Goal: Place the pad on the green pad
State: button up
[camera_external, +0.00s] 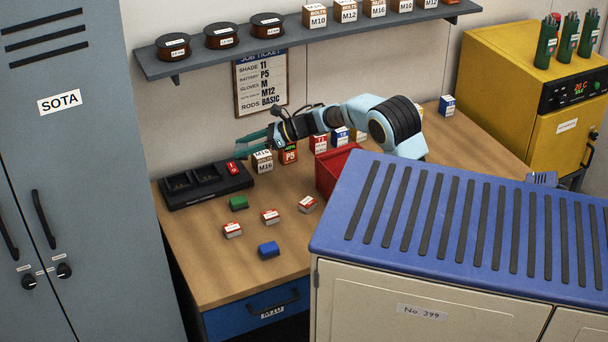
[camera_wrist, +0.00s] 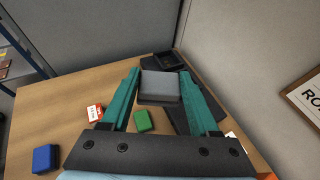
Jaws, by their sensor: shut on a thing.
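My gripper (camera_wrist: 159,78) has teal fingers shut on a grey pad (camera_wrist: 160,86), which sits between the fingertips in the wrist view. In the external view my gripper (camera_external: 250,138) is above the back of the bench, near the black charger, and the held pad cannot be made out there. The green pad (camera_external: 238,203) lies on the wooden bench in front of the charger. In the wrist view the green pad (camera_wrist: 143,121) shows between the fingers, below and apart from the held pad. Its top looks clear.
The black charger (camera_external: 205,185) lies behind the green pad. Red-and-white boxes (camera_external: 270,216) and a blue block (camera_external: 268,249) lie nearby. M16 boxes (camera_external: 262,163), a P5 box (camera_external: 289,155) and a red bin (camera_external: 326,180) stand right. A shelf (camera_external: 310,38) hangs above. The bench front (camera_external: 215,275) is clear.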

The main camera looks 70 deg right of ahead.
aim_at(237, 149)
jog(key=a, duration=0.2)
jog(key=w+a+n+b, duration=0.1)
jog(key=shift+r+y, duration=0.4)
notch_tip(237, 149, down, 11)
jog(key=shift+r+p, duration=0.15)
jog(key=shift+p, duration=0.55)
jog(key=shift+f+p, duration=0.35)
jog(key=shift+f, duration=1.7)
jog(key=shift+f, duration=0.15)
jog(key=o, duration=1.3)
